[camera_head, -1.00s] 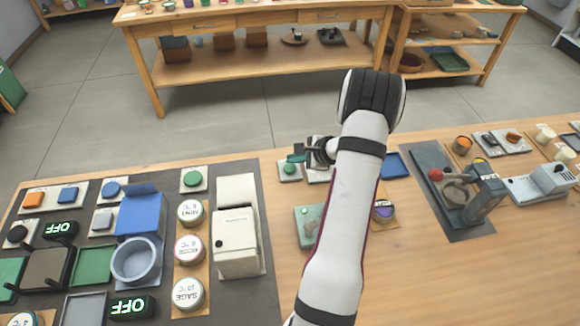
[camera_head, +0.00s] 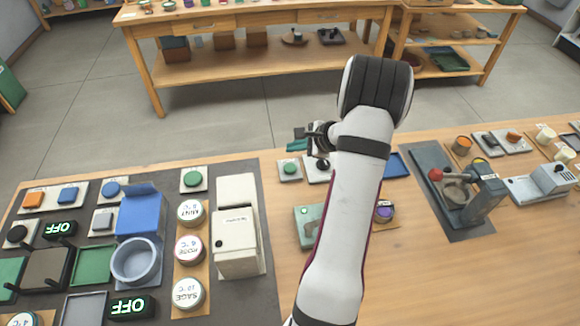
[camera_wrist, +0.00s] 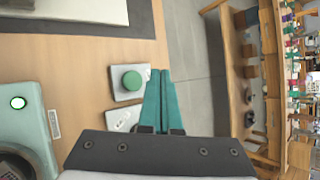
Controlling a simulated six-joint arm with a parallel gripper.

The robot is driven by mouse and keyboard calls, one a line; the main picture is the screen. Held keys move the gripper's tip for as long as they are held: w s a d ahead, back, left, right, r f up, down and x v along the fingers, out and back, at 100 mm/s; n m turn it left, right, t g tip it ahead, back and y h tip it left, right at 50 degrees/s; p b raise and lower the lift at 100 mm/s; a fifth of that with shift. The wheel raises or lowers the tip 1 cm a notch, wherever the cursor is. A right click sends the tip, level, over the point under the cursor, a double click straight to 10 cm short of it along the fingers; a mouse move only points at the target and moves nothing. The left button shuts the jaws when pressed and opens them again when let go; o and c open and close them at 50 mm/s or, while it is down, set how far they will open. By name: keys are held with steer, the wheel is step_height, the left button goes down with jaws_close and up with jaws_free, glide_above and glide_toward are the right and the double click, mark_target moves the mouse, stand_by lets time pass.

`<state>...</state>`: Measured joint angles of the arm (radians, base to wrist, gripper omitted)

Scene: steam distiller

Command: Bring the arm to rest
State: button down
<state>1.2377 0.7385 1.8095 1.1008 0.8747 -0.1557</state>
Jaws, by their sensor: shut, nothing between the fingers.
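My gripper (camera_head: 298,139) is up in the air above the far edge of the front table, left of my white arm in the head view. Its two teal fingers (camera_wrist: 158,100) lie side by side in the wrist view, shut with nothing between them. A green round button on a pale plate (camera_head: 290,169) lies below the gripper on the table; the button also shows left of the fingers in the wrist view (camera_wrist: 131,80). My arm hides part of the table behind it.
A pale green box (camera_head: 307,226) and a cream box (camera_head: 236,242) stand near the arm. A blue holder with a round cup (camera_head: 135,260) and several tins are at left. A lever press (camera_head: 470,190) stands at right. Bare floor (camera_head: 240,115) separates the back workbench.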

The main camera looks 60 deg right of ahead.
steer(key=w+a+r+n+g+y, duration=0.1)
steer(key=w+a+r+n+y, duration=0.2)
steer(key=a, duration=0.5)
steer(key=w+a+r+n+y, duration=0.1)
steer(key=w+a+r+n, duration=0.2)
steer(key=a+r, duration=0.35)
steer(key=s+a+r+n+g+y, duration=0.1)
steer(key=s+a+n+g, duration=0.15)
steer(key=a, duration=0.65)
steer(key=s+a+r+n+g+y, duration=0.15)
steer(key=a+n, duration=0.25)
steer(key=a, duration=0.5)
steer(key=s+a+n+g+h, duration=0.2)
steer(key=s+a+n, duration=0.2)
steer(key=s, duration=0.5)
steer(key=s+a+n+g+h, duration=0.2)
steer(key=s+a+n, duration=0.3)
steer(key=s, duration=0.4)
steer(key=shift+s+a+r, duration=0.3)
steer(key=shift+a+r, duration=0.1)
steer(key=shift+a, duration=0.2)
steer(key=shift+n, duration=0.25)
